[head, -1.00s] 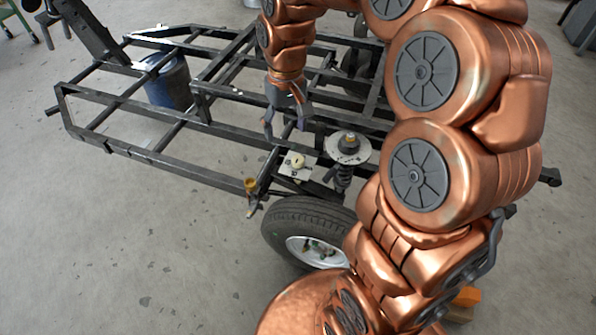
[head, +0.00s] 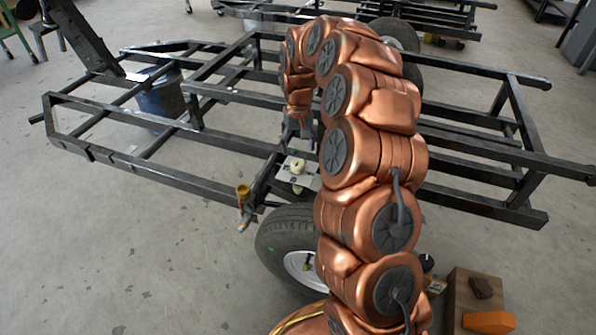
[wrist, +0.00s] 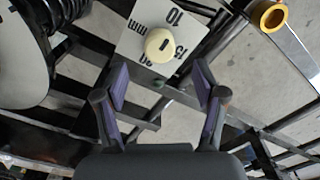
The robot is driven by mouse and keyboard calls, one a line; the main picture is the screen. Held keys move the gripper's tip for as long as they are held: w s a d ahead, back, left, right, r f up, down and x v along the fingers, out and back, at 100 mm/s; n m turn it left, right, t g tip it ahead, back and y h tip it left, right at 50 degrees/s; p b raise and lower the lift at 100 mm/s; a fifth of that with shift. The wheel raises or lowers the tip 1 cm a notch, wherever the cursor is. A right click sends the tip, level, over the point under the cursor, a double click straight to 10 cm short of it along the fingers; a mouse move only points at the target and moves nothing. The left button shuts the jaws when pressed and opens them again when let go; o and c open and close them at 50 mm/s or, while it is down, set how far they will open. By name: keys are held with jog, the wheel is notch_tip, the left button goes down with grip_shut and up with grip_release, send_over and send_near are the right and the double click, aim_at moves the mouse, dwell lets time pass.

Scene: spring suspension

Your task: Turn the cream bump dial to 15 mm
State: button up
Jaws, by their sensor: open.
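The cream bump dial (head: 297,167) sits on a small pale plate (head: 298,181) at the edge of the black frame. In the wrist view the round dial (wrist: 160,45) carries a short dark mark. I cannot tell which number the mark points to. My gripper (wrist: 161,84) is open and empty, with its two purple-padded fingers below the dial in the wrist view, one to each side.
A disc (wrist: 22,55) and dark coil spring (wrist: 65,12) are left of the plate in the wrist view.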

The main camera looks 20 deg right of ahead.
aim_at(298, 163)
jog(key=shift+f+b, duration=1.4)
jog(key=shift+f, duration=2.5)
jog(key=c, duration=1.1)
